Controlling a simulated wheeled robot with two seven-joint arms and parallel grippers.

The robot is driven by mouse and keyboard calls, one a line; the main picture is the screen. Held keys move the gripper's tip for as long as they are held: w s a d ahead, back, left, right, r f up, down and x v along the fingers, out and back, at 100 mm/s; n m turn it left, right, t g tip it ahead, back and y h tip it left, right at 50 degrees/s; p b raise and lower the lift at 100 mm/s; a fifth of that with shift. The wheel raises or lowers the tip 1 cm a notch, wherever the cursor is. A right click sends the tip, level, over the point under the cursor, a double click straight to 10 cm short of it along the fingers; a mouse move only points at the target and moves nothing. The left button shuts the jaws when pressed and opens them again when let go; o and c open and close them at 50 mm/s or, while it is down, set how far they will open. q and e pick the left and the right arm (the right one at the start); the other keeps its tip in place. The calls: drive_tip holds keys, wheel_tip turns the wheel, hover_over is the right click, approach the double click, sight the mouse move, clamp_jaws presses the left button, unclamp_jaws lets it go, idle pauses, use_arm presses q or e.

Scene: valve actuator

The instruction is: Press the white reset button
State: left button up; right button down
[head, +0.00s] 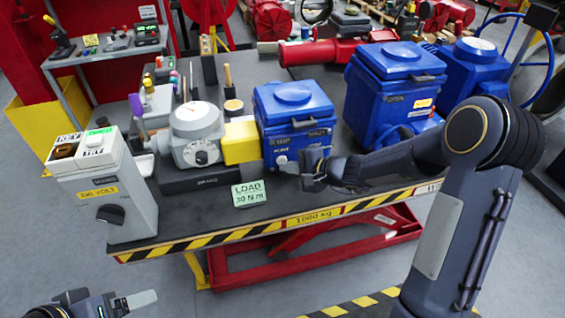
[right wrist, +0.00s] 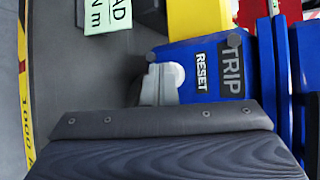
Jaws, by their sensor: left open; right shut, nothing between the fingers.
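The blue actuator box (head: 293,112) stands on the table. The right wrist view shows its RESET label (right wrist: 202,72) and TRIP label (right wrist: 231,73). My right gripper (head: 290,167) is shut and empty at the lower front of the box. Its pale fingertips (right wrist: 158,84) are beside the RESET label in the wrist view. My left gripper (head: 128,302) is open and empty at the lower left, away from the table.
A yellow block (head: 240,143) and a grey actuator (head: 196,133) stand left of the blue box. A LOAD card (head: 249,193) is at the table's front edge. A control box with KEY and TRY labels (head: 110,190) stands at the left corner. A larger blue unit (head: 393,85) is to the right.

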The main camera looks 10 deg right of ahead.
drive_tip(key=shift+s+b, duration=0.6)
drive_tip(key=shift+s, duration=0.2)
drive_tip(key=s+b, duration=0.2)
drive_tip(key=s, duration=0.3)
drive_tip(key=shift+d+b, duration=0.15)
drive_tip(key=shift+b, duration=0.25)
idle(0.3)
